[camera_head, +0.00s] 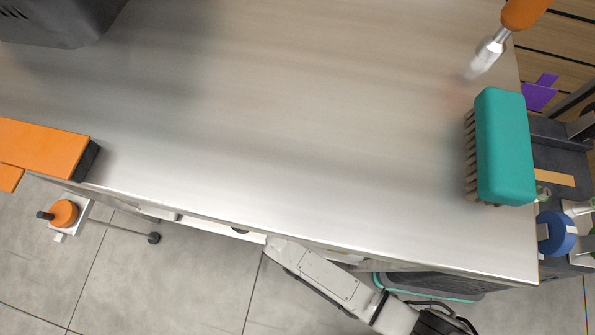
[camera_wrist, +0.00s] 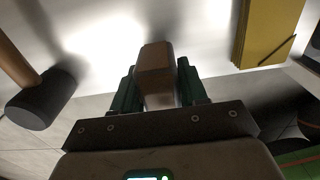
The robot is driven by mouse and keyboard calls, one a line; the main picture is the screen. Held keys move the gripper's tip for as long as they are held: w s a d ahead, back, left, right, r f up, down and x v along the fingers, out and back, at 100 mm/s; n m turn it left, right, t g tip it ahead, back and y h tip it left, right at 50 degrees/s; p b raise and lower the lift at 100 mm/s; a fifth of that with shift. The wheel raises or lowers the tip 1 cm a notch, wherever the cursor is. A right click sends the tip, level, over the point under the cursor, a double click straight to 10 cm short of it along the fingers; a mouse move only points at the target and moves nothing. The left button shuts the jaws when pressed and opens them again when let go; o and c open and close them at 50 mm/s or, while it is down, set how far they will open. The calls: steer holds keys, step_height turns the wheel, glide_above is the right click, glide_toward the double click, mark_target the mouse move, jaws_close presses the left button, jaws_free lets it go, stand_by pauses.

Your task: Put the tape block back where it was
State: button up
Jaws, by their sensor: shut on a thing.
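In the wrist view, my gripper (camera_wrist: 156,68) has two green fingers shut on a brown block (camera_wrist: 155,82), which I take to be the tape block. The block sticks up between the fingers, and its far end lies against a bright pale surface behind. Whether it touches that surface I cannot tell. In the head view only a pale part of my arm shows at the bottom edge; the gripper and the block are not seen there.
The metal counter (camera_head: 270,120) is mostly bare in the middle. A teal brush (camera_head: 503,145) and an orange-handled tool (camera_head: 490,52) lie at its right end, an orange box (camera_head: 40,148) at left. The wrist view shows a dark-headed mallet (camera_wrist: 42,100) and a yellow object (camera_wrist: 265,32).

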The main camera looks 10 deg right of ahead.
steer(key=shift+f+b, duration=0.3)
steer(key=shift+f, duration=0.85)
steer(key=shift+f, duration=0.15)
steer(key=o, duration=1)
step_height(320, 180, up, 12)
steer(key=p, duration=0.6)
steer(key=shift+r, duration=0.2)
steer(key=shift+s, duration=0.1)
